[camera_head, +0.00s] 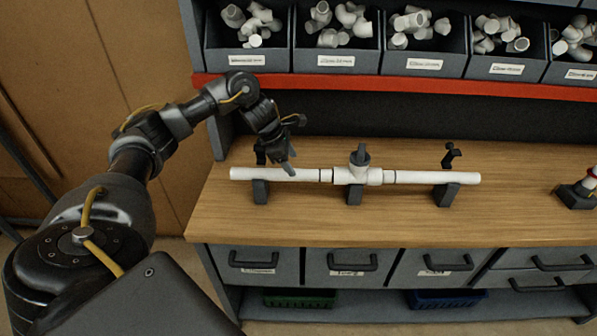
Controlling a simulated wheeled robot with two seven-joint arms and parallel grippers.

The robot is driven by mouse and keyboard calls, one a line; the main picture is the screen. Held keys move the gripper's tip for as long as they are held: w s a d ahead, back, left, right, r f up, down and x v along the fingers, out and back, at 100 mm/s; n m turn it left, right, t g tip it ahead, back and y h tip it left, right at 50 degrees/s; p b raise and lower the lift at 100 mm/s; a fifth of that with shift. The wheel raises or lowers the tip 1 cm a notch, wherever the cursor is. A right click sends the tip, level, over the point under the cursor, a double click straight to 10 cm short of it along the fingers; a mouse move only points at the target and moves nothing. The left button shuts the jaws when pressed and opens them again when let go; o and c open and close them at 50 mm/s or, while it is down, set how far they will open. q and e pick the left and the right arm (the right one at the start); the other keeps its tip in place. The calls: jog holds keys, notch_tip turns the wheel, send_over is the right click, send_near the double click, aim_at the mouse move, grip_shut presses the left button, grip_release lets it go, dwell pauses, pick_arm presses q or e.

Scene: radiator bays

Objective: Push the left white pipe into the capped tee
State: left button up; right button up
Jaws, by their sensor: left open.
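The left white pipe (246,174) lies level in a dark cradle (260,192) on the wooden bench. Its right end meets or nearly meets the white tee (344,176), which has a dark grey cap (360,156) on top. Dark lines cross the white run beside the tee; I cannot tell whether a gap shows there. A right white pipe (420,177) extends from the tee's other side. My left gripper (292,150) is open at the left pipe, with a fingertip overlapping it in the picture. I cannot tell whether they touch. My right gripper is out of view.
Dark cradles stand under the tee (354,195) and right pipe (445,196), and a black clamp-like piece (451,154) stands behind. Bins of white fittings (336,38) sit above a red rail (400,85). The bench front (330,228) is clear.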

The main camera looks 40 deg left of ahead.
aim_at(298, 171)
pick_arm(q)
jog(key=p+x, duration=0.1)
jog(key=x, duration=0.4)
jog(key=shift+w+f, duration=0.1)
jog(key=shift+w+d+f, duration=0.1)
jog(key=shift+w+f, duration=0.05)
jog(key=shift+f, duration=0.4)
